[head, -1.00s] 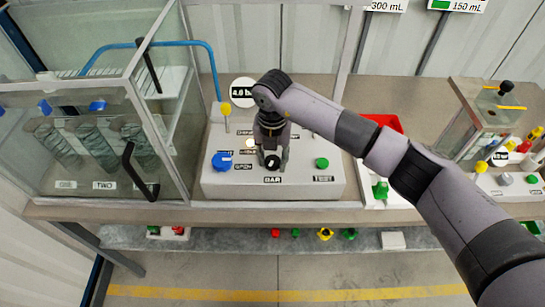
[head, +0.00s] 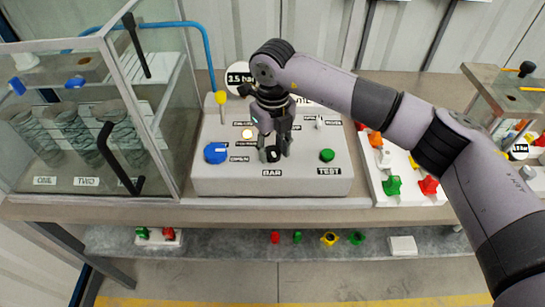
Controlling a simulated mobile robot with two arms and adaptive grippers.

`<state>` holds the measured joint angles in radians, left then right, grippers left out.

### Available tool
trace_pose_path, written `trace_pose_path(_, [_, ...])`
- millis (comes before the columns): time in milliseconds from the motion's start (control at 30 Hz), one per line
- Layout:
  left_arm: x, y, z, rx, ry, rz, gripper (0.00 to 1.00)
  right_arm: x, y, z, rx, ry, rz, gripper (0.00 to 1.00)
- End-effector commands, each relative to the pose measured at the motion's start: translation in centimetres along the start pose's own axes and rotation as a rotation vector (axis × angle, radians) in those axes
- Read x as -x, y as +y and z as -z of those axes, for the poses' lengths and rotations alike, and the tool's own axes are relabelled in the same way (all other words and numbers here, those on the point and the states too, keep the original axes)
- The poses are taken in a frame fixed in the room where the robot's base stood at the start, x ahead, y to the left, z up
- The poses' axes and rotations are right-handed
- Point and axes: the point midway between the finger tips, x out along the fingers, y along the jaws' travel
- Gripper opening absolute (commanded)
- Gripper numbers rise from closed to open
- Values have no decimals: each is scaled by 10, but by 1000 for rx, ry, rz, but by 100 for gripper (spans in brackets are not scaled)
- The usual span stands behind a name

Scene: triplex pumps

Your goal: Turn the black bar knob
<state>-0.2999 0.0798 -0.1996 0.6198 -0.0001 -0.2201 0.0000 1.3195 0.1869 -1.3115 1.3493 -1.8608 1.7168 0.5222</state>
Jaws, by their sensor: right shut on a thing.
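The black bar knob (head: 272,154) sits on the front of the white control panel (head: 215,182), just above the BAR label. My right gripper (head: 272,151) reaches down from above and is shut on the knob, with a finger on each side. The fingers hide much of the knob, so its exact angle is hard to tell. A round gauge (head: 238,77) behind the panel reads 3.5, partly covered by my right arm. My left gripper is out of view.
On the panel are a blue knob (head: 216,153), a green TEST knob (head: 327,155), a yellow knob (head: 221,98) and a lit lamp (head: 247,134). A glass cabinet (head: 150,110) stands close on the left. A tray of coloured knobs (head: 408,190) lies on the right.

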Motion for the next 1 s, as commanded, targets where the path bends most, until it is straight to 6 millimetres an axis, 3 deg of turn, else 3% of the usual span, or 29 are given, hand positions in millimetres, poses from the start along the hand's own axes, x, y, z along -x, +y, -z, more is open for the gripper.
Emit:
trace_pose_path(33, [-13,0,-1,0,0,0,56,-5,-1,-1,43,-5,3,8])
trace_pose_path(400, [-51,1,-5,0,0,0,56,-4,-2,-1,393,-3,2,8])
trace_pose_path(1000, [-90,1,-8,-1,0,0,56,-1,-4,-3,962,-4,3,8])
